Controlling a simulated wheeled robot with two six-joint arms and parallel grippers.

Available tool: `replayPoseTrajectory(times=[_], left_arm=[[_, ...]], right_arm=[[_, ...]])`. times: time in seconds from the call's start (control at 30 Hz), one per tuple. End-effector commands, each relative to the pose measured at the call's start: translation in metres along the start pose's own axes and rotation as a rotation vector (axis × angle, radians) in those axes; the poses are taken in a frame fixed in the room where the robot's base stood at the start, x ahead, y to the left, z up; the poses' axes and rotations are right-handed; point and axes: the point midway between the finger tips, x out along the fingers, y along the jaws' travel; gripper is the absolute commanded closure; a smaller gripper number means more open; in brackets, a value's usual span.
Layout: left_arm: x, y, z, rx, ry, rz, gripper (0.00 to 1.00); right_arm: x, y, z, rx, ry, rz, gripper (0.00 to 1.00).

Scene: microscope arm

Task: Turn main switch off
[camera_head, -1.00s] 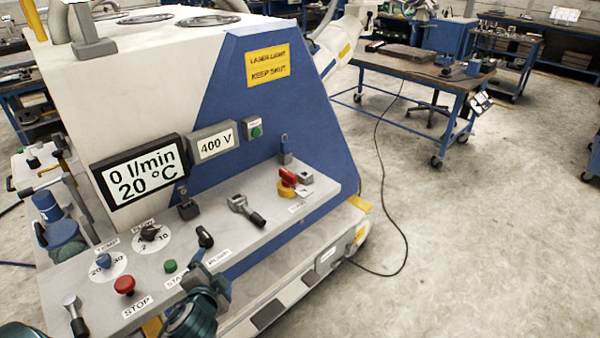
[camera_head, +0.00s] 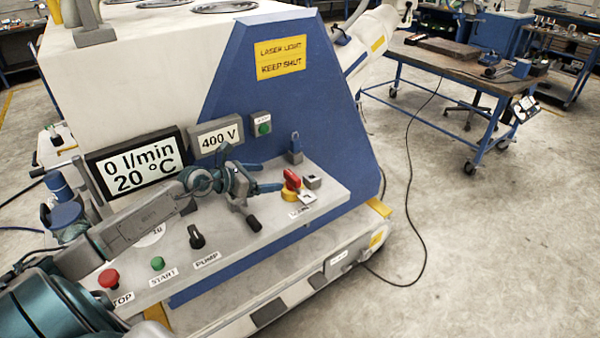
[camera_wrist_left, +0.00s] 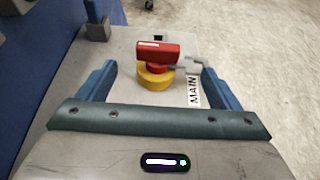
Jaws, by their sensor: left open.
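The main switch (camera_head: 291,184) is a red rotary handle on a yellow base, on the right end of the grey control ledge. In the left wrist view the main switch (camera_wrist_left: 156,58) lies ahead between my blue fingers, with the handle roughly crosswise and a "MAIN" label (camera_wrist_left: 193,88) beside it. A grey metal piece sits just right of the handle. My left gripper (camera_head: 268,188) is open, just left of the switch; its fingers (camera_wrist_left: 152,85) flank the yellow base, and I see no contact. My right gripper does not show.
The grey ledge (camera_head: 232,253) also carries a red stop button (camera_head: 109,279), a green start button (camera_head: 158,263) and a black pump knob (camera_head: 196,237). A blue upright latch (camera_head: 295,148) stands behind the switch. Displays (camera_head: 214,139) read 400 V, 0 l/min and 20 °C.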

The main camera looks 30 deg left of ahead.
Motion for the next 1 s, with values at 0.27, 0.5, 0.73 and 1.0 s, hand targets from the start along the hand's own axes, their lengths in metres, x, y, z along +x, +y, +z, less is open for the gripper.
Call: replayPoseTrajectory(times=[0.27,0.5,0.73,1.0], left_arm=[[0.015,0.004,0.0,0.011,0.01,0.006,0.15],[0.046,0.003,0.001,0.007,0.01,0.004,0.15],[0.079,0.002,0.0,0.008,0.011,0.002,0.15],[0.104,0.002,-0.002,0.01,0.013,0.002,0.15]], right_arm=[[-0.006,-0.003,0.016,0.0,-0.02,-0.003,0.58],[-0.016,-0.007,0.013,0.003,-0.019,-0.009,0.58],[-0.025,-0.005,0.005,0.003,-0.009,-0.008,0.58],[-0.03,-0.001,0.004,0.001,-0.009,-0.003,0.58]])
